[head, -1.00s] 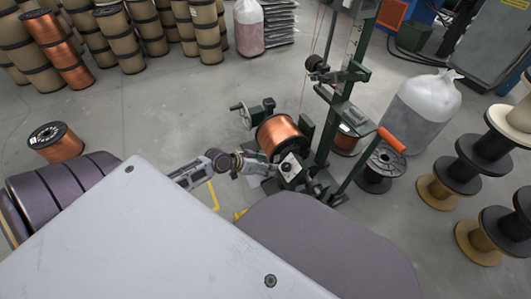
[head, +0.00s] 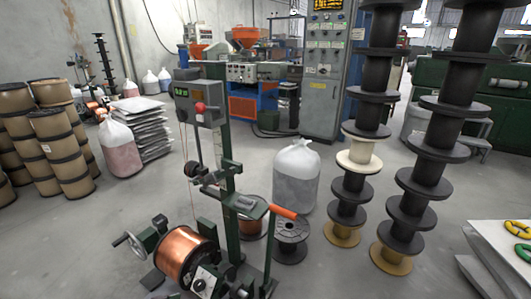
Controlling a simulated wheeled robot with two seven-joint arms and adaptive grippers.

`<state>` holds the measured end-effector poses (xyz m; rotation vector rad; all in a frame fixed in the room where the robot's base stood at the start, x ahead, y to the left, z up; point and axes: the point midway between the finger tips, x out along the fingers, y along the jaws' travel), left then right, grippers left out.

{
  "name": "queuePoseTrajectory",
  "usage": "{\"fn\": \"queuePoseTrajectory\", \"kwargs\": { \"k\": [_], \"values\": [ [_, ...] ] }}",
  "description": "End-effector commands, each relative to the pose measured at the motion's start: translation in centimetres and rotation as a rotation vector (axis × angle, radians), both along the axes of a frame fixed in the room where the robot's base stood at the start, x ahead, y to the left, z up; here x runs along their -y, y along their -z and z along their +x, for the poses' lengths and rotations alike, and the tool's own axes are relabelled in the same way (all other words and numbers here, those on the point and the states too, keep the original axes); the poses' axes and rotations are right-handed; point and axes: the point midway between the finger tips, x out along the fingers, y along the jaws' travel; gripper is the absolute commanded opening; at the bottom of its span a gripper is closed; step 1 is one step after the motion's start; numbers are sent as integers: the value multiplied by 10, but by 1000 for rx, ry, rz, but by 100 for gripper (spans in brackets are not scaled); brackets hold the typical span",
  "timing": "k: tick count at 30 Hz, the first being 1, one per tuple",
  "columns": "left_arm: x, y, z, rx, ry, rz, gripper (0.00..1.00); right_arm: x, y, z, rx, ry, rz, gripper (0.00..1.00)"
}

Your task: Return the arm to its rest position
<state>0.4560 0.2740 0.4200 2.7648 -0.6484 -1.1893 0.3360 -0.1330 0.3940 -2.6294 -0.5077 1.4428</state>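Neither of my grippers shows clearly in the head view now. The green winding machine (head: 229,205) stands at lower centre with a copper spool (head: 184,256) mounted at its lower left. A hand crank (head: 121,240) sticks out to the left of the spool. The bottom of the machine is cut off by the picture's lower edge.
Tall stacks of black spools (head: 449,130) stand at right. A white sack (head: 297,178) and a dark spool (head: 291,238) are right of the machine. Brown drums (head: 60,150) stand at left. A grey cabinet (head: 325,85) is behind. Floor at left is open.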

Motion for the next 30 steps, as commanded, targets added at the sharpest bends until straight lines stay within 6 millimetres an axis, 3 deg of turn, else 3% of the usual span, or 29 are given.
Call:
{"fn": "queuePoseTrajectory", "kwargs": {
  "k": [6, 13, 21, 30],
  "values": [
    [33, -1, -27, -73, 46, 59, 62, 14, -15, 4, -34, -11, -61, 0],
    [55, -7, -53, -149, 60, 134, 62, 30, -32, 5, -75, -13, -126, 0],
    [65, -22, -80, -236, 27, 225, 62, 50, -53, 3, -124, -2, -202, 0],
    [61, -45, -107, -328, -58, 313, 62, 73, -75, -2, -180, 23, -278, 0]
  ]
}}
